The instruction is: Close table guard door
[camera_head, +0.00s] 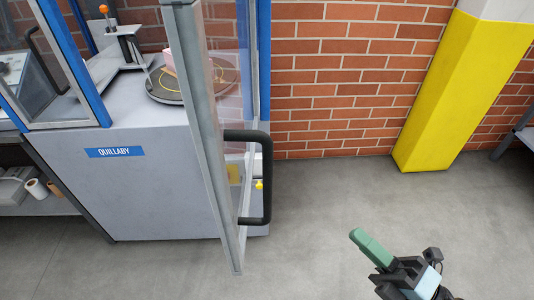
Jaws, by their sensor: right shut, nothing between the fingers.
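The table guard door (212,150) is a tall clear panel in a grey frame. It stands swung open at the right front of the machine, its edge towards me. A black bar handle (266,180) is fixed on its right side. The machine (140,190) is a grey cabinet with blue posts and a blue QUILLABY label. Behind the door a round turntable (222,85) shows in part. My right gripper (368,245) has green fingers, which are shut and empty. It is at the lower right, apart from the door and handle. My left gripper is out of view.
A yellow pillar (437,95) stands at the right against the brick wall (345,60). A shelf (35,200) with rolls is at the lower left. The grey floor (325,205) between the door and pillar is clear.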

